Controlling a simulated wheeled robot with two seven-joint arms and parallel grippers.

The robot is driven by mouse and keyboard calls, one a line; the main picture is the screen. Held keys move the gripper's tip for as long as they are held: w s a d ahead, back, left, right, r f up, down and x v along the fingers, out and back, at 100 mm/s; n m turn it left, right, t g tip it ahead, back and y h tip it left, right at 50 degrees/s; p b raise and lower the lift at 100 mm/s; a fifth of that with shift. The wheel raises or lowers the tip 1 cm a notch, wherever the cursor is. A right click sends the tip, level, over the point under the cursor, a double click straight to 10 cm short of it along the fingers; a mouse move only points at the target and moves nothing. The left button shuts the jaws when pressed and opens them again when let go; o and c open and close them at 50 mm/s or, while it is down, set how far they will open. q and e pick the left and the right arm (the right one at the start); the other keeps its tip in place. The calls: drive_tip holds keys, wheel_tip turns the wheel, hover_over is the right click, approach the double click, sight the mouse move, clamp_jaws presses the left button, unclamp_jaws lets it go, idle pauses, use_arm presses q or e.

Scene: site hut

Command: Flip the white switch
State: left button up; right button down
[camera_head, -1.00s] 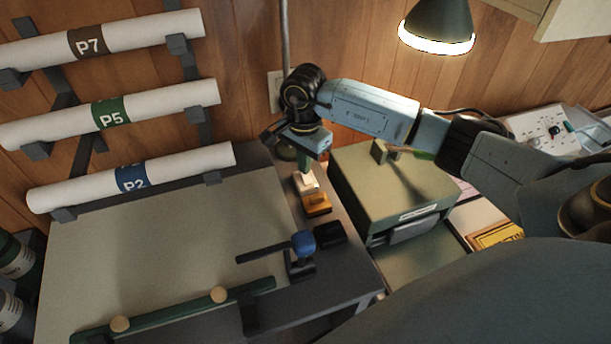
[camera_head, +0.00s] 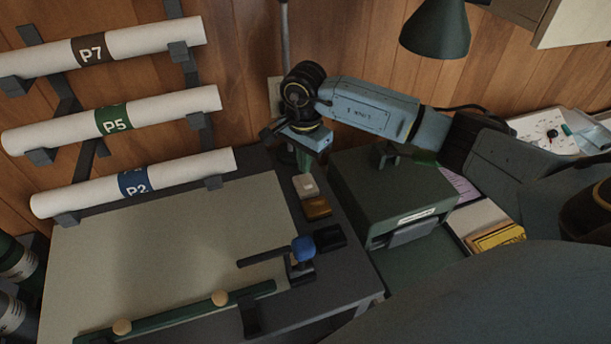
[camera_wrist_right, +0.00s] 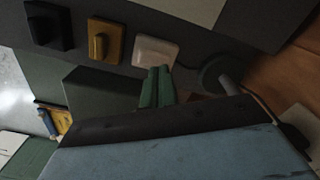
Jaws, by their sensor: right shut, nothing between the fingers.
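The white switch (camera_head: 305,185) sits at the back of a row of switches on the dark strip right of the drawing board. It also shows in the right wrist view (camera_wrist_right: 156,50) as a pale square plate. My right gripper (camera_head: 304,168) points down just behind the white switch. Its green fingers (camera_wrist_right: 160,70) are together and empty, with their tips at the edge of the white switch. I cannot tell whether they touch it. My left gripper is not in view.
A yellow switch (camera_head: 317,208) and a black switch (camera_head: 329,237) sit in front of the white one. A green cabinet (camera_head: 385,190) stands close on the right. The hanging lamp (camera_head: 436,28) is dark. A blue-knobbed lever (camera_head: 302,248) stands nearer.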

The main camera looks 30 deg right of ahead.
sight(305, 178)
drive_tip(key=shift+r+p, duration=1.2)
drive_tip(key=shift+r, duration=1.05)
drive_tip(key=shift+s+f, duration=0.1)
